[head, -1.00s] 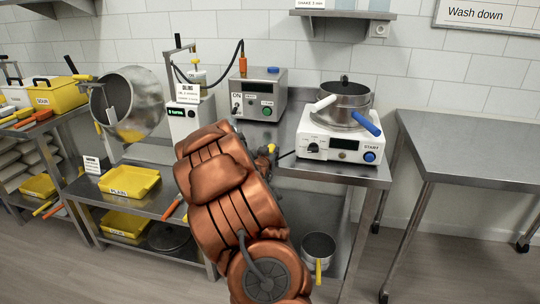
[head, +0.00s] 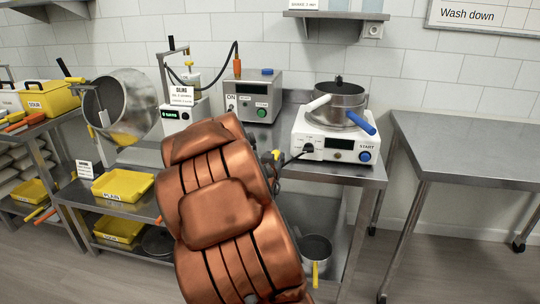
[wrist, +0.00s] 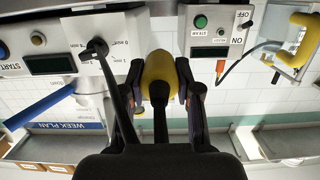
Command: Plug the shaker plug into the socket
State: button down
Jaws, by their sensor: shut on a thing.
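The shaker plug is a yellow body (wrist: 160,70) with a black cord, shut between the two dark fingers of my gripper (wrist: 160,88) in the wrist view. In the head view my copper arm hides most of my gripper, and a small yellow part (head: 276,155) shows beside it, left of the white shaker (head: 330,143). The shaker carries a steel pot (head: 342,100) and a blue START button. A dark cord (head: 292,159) runs between my gripper and the shaker's front left. A wall socket (head: 375,30) sits below the shelf at upper right, well apart from the plug.
A grey control box (head: 252,97) stands left of the shaker, with a dosing unit further left. An empty steel table (head: 470,150) is at right. A wall shelf (head: 335,15) hangs above the shaker. A small pot (head: 315,248) is on the lower shelf.

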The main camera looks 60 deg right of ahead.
jog(key=shift+s+a+f+b, duration=0.2)
jog(key=shift+s+a+b, duration=0.15)
jog(key=shift+b, duration=0.25)
jog(key=s+a+b, duration=0.1)
jog(key=s+b, duration=0.1)
jog(key=b, duration=0.1)
jog(key=s+a+b, duration=0.1)
jog(key=a+b, duration=0.1)
jog(key=b, duration=0.2)
jog(key=shift+s+r, duration=0.4)
jog(key=c, duration=1.4)
grip_release()
grip_shut()
